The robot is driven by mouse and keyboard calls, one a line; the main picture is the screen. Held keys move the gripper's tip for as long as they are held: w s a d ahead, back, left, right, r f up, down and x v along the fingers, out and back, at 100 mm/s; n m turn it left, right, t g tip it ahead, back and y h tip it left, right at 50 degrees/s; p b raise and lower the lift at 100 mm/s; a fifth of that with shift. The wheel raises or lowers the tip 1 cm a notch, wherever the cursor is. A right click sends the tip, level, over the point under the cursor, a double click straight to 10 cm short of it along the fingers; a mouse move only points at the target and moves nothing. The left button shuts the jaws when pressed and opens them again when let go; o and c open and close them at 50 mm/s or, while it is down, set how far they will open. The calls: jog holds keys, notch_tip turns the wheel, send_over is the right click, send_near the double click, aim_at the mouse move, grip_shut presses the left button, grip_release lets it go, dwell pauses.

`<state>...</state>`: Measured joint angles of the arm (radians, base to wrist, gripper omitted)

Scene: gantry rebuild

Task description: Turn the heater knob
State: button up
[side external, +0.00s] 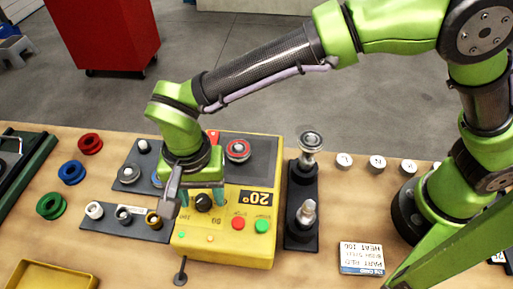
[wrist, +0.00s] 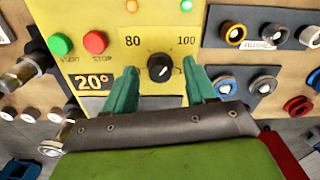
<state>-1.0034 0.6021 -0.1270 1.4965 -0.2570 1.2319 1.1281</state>
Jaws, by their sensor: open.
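The heater knob (wrist: 159,68) is a round black dial with a white pointer line on the yellow heater box (wrist: 150,18). The numbers 80 and 100 are printed on either side of it. In the side external view the knob (side external: 203,202) is on the box's (side external: 225,250) top face, just beside my gripper. My gripper (wrist: 160,85) has two green fingers, spread apart on either side of the knob in the picture, with gaps between. It holds nothing. In the side external view my gripper (side external: 203,197) is low over the box. Whether the fingers are level with the knob is unclear.
Red (side external: 238,223) and green (side external: 262,226) buttons and a 20° display (side external: 256,198) are beside the knob. A black stand with metal posts (side external: 302,215) is right of the box. A dark plate with rings (side external: 125,220) is left. Coloured rings (side external: 72,173) lie farther left.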

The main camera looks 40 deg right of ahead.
aim_at(202, 198)
notch_tip(202, 198, up, 17)
dwell(0.4)
